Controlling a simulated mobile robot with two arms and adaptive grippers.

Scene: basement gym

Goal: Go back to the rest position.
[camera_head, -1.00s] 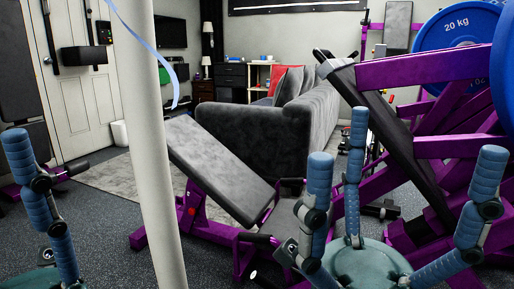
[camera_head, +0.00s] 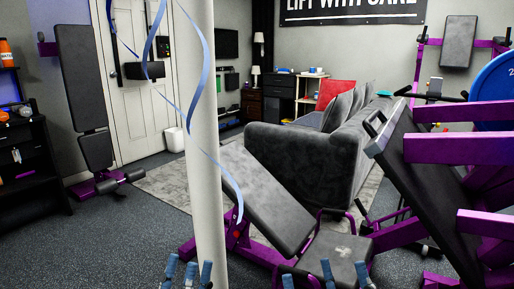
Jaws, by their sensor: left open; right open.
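My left gripper (camera_head: 188,272) shows at the bottom edge, left of centre, just left of and below the white pole. Only the tips of its blue fingers are in view, spread apart with nothing seen between them. My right gripper (camera_head: 326,275) shows at the bottom edge, right of centre, in front of the grey bench seat. Its blue fingertips are spread apart too, with nothing seen held. The palms and both arms are below the picture.
A white pole (camera_head: 207,120) with a blue ribbon (camera_head: 186,113) stands close ahead. Behind it are a grey and purple bench (camera_head: 268,203), a grey sofa (camera_head: 290,155) and a purple weight machine (camera_head: 432,185). A black shelf (camera_head: 28,165) stands left. Dark floor (camera_head: 110,240) is clear at lower left.

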